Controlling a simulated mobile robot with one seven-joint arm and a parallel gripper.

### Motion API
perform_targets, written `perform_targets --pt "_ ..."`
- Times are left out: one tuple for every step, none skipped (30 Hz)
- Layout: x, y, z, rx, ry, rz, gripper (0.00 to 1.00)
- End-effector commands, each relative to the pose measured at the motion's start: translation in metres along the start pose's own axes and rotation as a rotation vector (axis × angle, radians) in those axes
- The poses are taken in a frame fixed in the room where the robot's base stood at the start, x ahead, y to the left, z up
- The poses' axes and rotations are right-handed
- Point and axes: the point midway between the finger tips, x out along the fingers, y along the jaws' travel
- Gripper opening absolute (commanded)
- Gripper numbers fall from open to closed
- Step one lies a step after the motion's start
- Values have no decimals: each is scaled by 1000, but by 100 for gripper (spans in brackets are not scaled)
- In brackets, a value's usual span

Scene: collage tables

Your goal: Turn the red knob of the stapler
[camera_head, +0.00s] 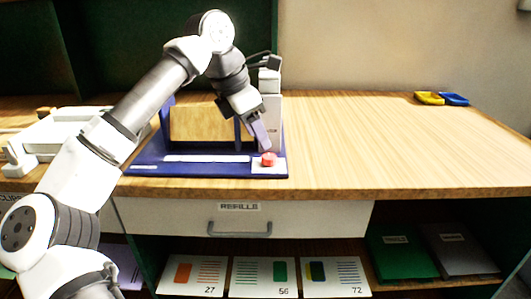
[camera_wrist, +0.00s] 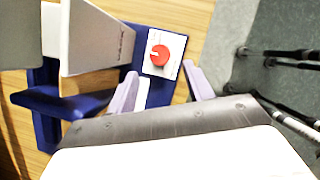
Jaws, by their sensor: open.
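The stapler stands on the wooden table, with a blue base (camera_head: 205,172), a blue upright frame and a grey-white head (camera_head: 271,110). Its red knob (camera_head: 268,159) sits on a white plate at the front right corner of the base. In the wrist view the red knob (camera_wrist: 159,55) shows a pale pointer line, and the white plate has small marks around it. My gripper (camera_head: 262,138) is just above and behind the knob, pointing down. In the wrist view its two pale fingers (camera_wrist: 162,88) are apart and empty, and the knob lies beyond their tips, apparently untouched.
A white device (camera_head: 60,135) stands left on the table. Yellow (camera_head: 429,98) and blue (camera_head: 455,99) trays lie at the back right. The right tabletop is clear. Below are a drawer labelled REFILLS (camera_head: 240,218) and a shelf with cards and folders.

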Motion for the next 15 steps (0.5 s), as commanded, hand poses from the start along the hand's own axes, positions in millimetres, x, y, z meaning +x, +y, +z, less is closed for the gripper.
perform_targets --pt "12 -1 0 3 -1 -2 52" --pt "18 0 0 2 -1 -2 52" --pt "25 -1 0 3 0 -2 52" --pt "30 -1 0 3 -1 -2 52" --pt "34 -1 0 3 -2 -2 52" --pt "40 0 0 1 -2 -1 52" --pt "43 0 0 1 -1 -1 52" --pt "46 0 0 2 -1 -1 52" --pt "50 -1 0 2 -2 -1 52" --pt "52 -1 0 2 -2 -1 52" --pt "54 0 1 1 -2 -1 52" --pt "56 0 1 1 -3 0 52" --pt "57 0 1 1 -3 0 52" --pt "58 0 1 1 -3 0 52" --pt "58 0 1 1 -3 0 52"
